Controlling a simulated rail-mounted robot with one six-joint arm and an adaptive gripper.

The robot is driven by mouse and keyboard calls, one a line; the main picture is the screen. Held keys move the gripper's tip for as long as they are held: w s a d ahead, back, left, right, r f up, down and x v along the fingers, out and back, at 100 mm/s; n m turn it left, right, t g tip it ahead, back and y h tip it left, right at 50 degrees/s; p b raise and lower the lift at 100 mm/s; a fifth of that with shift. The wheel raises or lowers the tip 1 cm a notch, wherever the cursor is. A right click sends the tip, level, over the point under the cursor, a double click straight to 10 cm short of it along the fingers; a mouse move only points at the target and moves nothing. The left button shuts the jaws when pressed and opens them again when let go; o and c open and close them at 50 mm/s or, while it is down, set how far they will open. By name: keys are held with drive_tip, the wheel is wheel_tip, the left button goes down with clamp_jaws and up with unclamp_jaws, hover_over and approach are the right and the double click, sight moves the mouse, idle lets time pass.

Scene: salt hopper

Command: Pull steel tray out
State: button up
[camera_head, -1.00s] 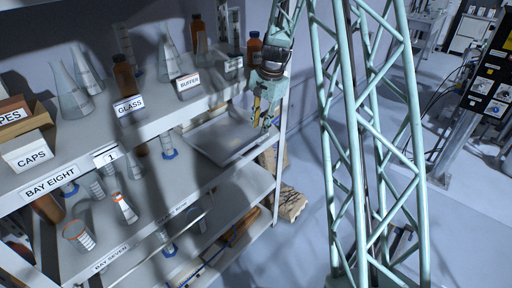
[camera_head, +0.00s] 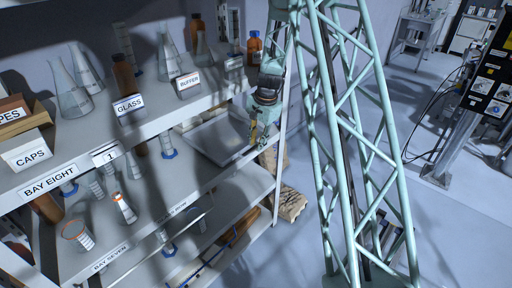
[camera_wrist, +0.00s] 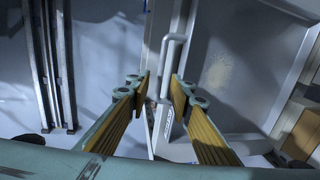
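The steel tray (camera_head: 214,142) is a shallow grey pan lying on the middle shelf, at its right end. In the wrist view the tray (camera_wrist: 222,78) fills the upper right, with a pale patch on its floor. Its bar handle (camera_wrist: 171,42) stands out from its near edge and runs down toward the gap between my fingers. My gripper (camera_wrist: 161,90) is open, its yellow-padded fingers on either side of the handle's lower end, with gaps visible. In the head view my gripper (camera_head: 258,128) is at the tray's right edge, beside the shelf post.
Glass flasks (camera_head: 72,98) and brown bottles (camera_head: 254,48) stand on the top shelf. Small glassware (camera_head: 124,208) stands on the middle shelf, left of the tray. A shelf post (camera_head: 283,135) is close to my gripper. A sack (camera_head: 290,203) lies below.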

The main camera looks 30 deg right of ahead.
drive_tip(key=shift+w+a+f, duration=0.1)
drive_tip(key=shift+w+f, duration=0.1)
drive_tip(key=shift+f, duration=0.9)
clamp_jaws()
drive_tip(key=shift+s, duration=0.1)
